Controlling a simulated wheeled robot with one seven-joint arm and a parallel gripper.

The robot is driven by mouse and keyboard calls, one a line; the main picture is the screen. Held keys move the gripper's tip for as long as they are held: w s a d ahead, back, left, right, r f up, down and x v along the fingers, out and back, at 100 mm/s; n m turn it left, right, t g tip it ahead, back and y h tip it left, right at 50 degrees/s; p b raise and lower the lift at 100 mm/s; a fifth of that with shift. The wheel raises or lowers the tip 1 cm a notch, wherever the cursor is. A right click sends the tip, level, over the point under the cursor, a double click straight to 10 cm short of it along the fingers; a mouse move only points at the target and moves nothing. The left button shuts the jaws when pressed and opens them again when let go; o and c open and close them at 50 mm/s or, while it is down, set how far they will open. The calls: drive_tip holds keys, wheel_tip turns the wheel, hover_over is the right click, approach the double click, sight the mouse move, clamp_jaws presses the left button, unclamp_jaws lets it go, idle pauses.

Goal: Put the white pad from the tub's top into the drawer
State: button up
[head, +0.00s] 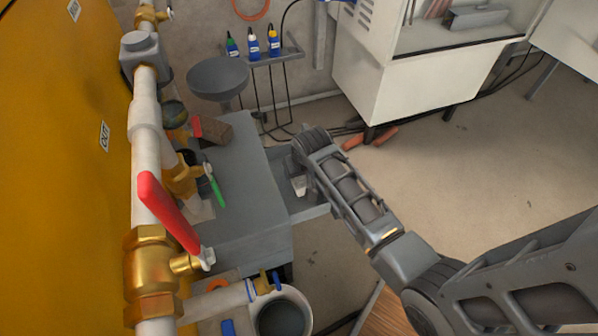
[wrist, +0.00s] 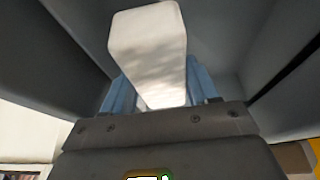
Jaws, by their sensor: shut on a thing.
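The white pad (wrist: 148,40) is between the blue fingers of my gripper (wrist: 152,88) in the wrist view, and the gripper is shut on it. In the head view a small white piece of the pad (head: 299,187) shows under my wrist, at the open drawer. The grey drawer (head: 308,212) is pulled out from the right side of the grey cabinet (head: 245,190). Grey walls (wrist: 240,30) surround the pad in the wrist view. My arm hides part of the drawer and the fingers in the head view. Whether the pad touches the drawer floor cannot be told.
A white pipe with a red lever (head: 168,212) runs along the left. The floor to the right is mostly clear.

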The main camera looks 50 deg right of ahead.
drive_tip(key=shift+f, duration=0.55)
drive_tip(key=o, duration=0.9)
drive_tip(key=shift+c, duration=0.2)
drive_tip(key=p+v, duration=0.3)
drive_tip(key=v, duration=1)
drive_tip(key=s+a+r+n+t, duration=0.2)
drive_tip(key=s+a+n+t, duration=0.3)
drive_tip(key=s+a, duration=0.8)
drive_tip(key=s+a+r+n+t+y, duration=0.1)
drive_tip(key=s+a+r+t, duration=0.1)
drive_tip(key=s+r, duration=0.4)
drive_tip(key=s+a+r+t+y, duration=0.1)
drive_tip(key=s+a+r+t, duration=0.2)
drive_tip(key=s+r, duration=0.4)
wheel_tip(320, 180, up, 6)
drive_tip(key=shift+s+f+n+t, duration=0.25)
drive_tip(key=shift+n+t, duration=0.15)
drive_tip(key=shift+t, duration=0.3)
